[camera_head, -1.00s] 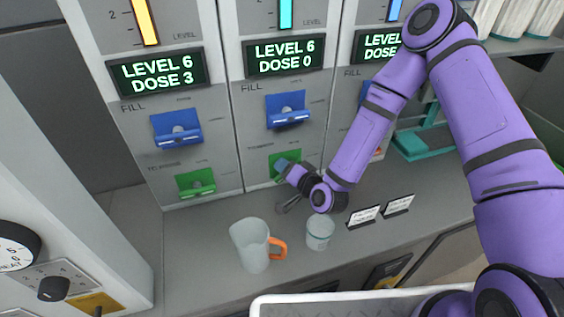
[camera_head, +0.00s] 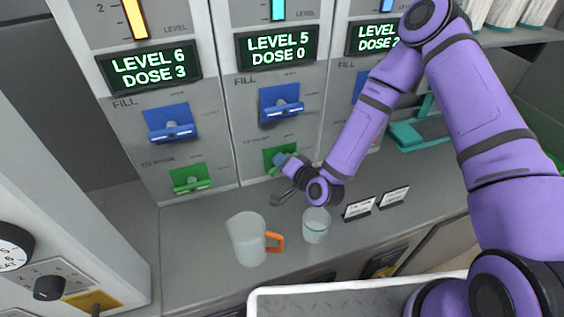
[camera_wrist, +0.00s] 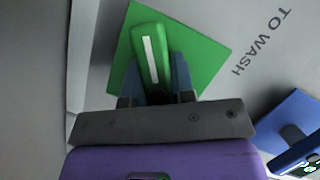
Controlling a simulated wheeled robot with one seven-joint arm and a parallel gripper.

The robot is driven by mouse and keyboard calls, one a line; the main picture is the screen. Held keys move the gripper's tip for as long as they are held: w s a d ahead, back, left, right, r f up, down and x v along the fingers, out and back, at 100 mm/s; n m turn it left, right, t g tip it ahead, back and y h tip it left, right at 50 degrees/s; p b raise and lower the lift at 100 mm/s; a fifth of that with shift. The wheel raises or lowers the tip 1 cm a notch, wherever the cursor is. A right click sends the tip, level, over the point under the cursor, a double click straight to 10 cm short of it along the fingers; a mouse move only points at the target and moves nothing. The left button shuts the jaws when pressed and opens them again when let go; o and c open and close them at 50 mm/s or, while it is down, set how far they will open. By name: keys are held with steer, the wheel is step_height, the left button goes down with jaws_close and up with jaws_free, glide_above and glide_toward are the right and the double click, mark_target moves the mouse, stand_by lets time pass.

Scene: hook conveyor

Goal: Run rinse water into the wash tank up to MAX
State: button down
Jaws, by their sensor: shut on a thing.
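My gripper (camera_head: 283,163) is at the green lever (camera_head: 272,155) on the lower part of the middle panel. In the wrist view my gripper (camera_wrist: 156,92) is shut on the green lever (camera_wrist: 148,48), which has a white stripe and sits on a square green plate. The words TO WASH (camera_wrist: 262,42) are printed beside that plate. The middle display (camera_head: 277,46) reads LEVEL 5, DOSE 0. A cyan gauge bar (camera_head: 278,9) shows above it, cut off by the picture's top. I cannot make out a MAX mark.
The left panel's display (camera_head: 149,69) reads LEVEL 6, DOSE 3; its blue lever (camera_head: 170,124) and green lever (camera_head: 190,179) are free. My arm partly covers the right display (camera_head: 373,38). A jug (camera_head: 247,239), a cup (camera_head: 315,226) and small signs (camera_head: 359,208) stand on the counter.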

steer(key=shift+m+t+y, duration=0.4)
steer(key=shift+m+y, duration=0.4)
steer(key=shift+m, duration=1)
steer(key=c, duration=1)
jaws_free()
steer(key=shift+o, duration=0.2)
steer(key=shift+r, duration=0.1)
